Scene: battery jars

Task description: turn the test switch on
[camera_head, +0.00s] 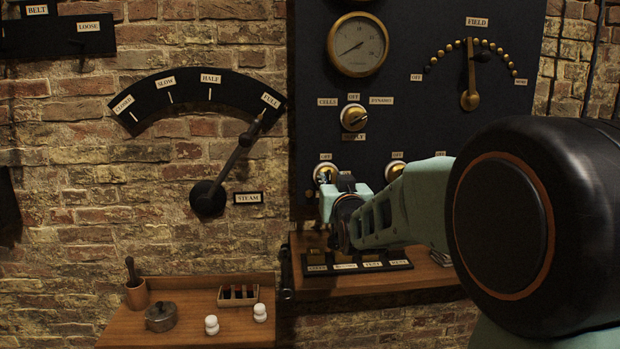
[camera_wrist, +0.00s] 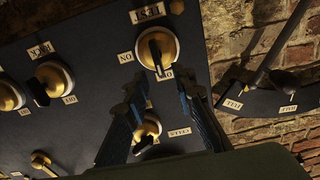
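The test switch (camera_wrist: 157,50) is a round brass knob with a white rim and a black lever on the dark panel. In the wrist view its TEST label (camera_wrist: 148,13) appears upside down, with ON to the left and OFF below. The lever points down toward the OFF label (camera_wrist: 165,74). In the head view the same knob (camera_head: 324,171) shows just above my gripper, partly hidden by it. My gripper (camera_wrist: 160,84) is open; its two fingers stand apart, with the switch just beyond their tips.
The supply knob (camera_head: 353,117) sits above and right of the test switch. Another brass switch (camera_head: 396,170) is to its right. The steam lever (camera_head: 232,165) stands on the brick wall at left. A wooden shelf with a row of labels (camera_head: 358,266) lies below the panel.

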